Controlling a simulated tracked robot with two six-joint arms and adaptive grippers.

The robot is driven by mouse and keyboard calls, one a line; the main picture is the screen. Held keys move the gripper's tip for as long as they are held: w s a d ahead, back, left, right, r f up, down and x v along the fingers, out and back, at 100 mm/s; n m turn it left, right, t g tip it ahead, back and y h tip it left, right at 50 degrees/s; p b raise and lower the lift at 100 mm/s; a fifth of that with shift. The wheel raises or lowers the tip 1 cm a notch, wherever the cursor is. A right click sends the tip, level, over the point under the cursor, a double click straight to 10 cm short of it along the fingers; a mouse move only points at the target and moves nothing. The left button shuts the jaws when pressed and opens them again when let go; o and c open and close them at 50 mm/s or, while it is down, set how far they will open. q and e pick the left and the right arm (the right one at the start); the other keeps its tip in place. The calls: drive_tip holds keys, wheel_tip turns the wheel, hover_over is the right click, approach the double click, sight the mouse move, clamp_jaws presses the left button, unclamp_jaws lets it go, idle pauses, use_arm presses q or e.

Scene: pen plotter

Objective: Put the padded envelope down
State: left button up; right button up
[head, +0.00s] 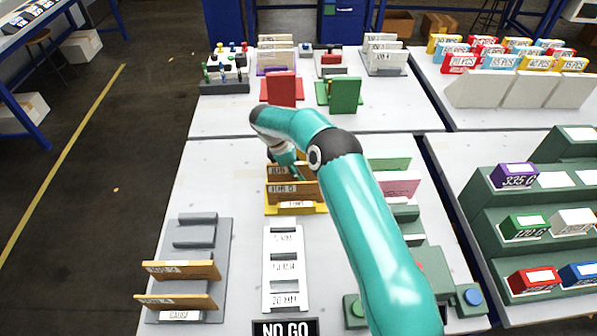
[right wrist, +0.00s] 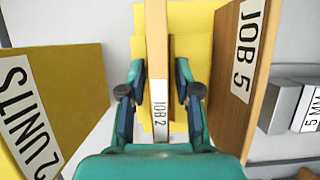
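My right gripper (right wrist: 161,90) has its fingers on either side of a thin tan envelope labelled JOB 2 (right wrist: 157,50). A narrow gap with yellow behind it shows on both sides, so the fingers look open around it. The envelope stands upright over a stepped yellow rack (right wrist: 182,22); its lower end is hidden. In the head view the right gripper (head: 291,165) is low at the yellow rack (head: 296,209), partly hidden by my arm. A brown JOB 5 envelope (right wrist: 236,60) stands right beside it in the wrist view. My left gripper is not in view.
A yellow board marked 2 UNITS (right wrist: 70,85) stands left of the gripper in the wrist view. Bare tabletop (head: 222,175) lies left of the yellow rack.

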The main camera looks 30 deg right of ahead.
drive_tip(key=shift+r, duration=0.15)
drive_tip(key=shift+a+r+p, duration=0.1)
drive_tip(key=shift+r+p, duration=0.15)
drive_tip(key=shift+p, duration=0.05)
drive_tip(key=p+v, duration=0.4)
drive_tip(key=v, duration=0.4)
drive_tip(key=shift+v, duration=1)
drive_tip(key=shift+w+a+r, duration=0.15)
drive_tip(key=shift+a+r, duration=0.1)
drive_tip(key=shift+r, duration=0.4)
